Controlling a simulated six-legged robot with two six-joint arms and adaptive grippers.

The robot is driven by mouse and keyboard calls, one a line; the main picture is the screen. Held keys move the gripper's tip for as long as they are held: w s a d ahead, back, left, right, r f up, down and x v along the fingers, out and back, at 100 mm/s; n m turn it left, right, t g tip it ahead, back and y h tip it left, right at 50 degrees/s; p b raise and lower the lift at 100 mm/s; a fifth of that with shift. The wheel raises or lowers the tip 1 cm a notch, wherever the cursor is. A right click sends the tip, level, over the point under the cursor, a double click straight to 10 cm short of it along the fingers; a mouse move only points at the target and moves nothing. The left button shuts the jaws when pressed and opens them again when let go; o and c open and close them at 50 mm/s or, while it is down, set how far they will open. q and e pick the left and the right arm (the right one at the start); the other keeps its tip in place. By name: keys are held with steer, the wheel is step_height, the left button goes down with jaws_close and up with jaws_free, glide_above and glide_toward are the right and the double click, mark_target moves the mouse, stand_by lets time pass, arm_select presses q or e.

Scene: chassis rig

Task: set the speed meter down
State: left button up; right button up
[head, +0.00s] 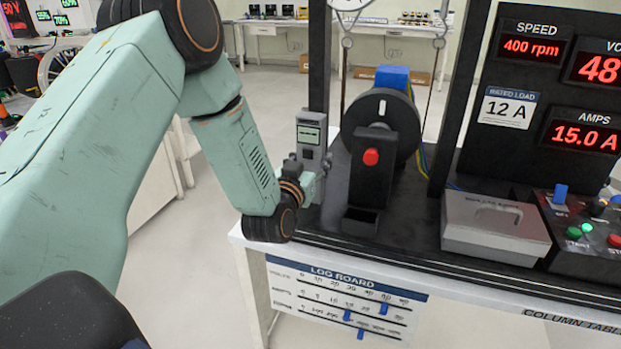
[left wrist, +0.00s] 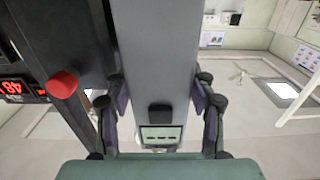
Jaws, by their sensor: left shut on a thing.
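The speed meter (head: 308,133) is a grey upright handheld device with a small lit screen. It is near the left front edge of the black rig table, just in front of a dark post. My left gripper (head: 313,178) is shut on its lower body. In the left wrist view the meter's grey body (left wrist: 152,55) runs between the two fingers, one on each side, with its screen close to the palm. I cannot tell whether its base touches the table. My right gripper is not in view.
Right of the meter is a black stand with a red button (head: 371,157), before a dark wheel (head: 404,120). A grey lidded box (head: 490,232) and a control panel with buttons (head: 587,237) are further right. A log board (head: 345,300) hangs on the table front.

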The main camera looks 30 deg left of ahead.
arm_select(q)
steer(key=f, duration=0.1)
steer(key=f+b, duration=0.1)
steer(key=f, duration=0.1)
steer(key=shift+s+d, duration=0.2)
steer(key=shift+w+a+f, duration=0.15)
steer(key=shift+w+f, duration=0.05)
steer(key=shift+w, duration=0.05)
steer(key=shift+s, duration=0.2)
steer(key=o, duration=1.3)
steer(key=shift+w+f, duration=0.15)
steer(key=shift+f, duration=0.05)
steer(key=shift+r, duration=0.1)
steer(key=shift+r, duration=0.1)
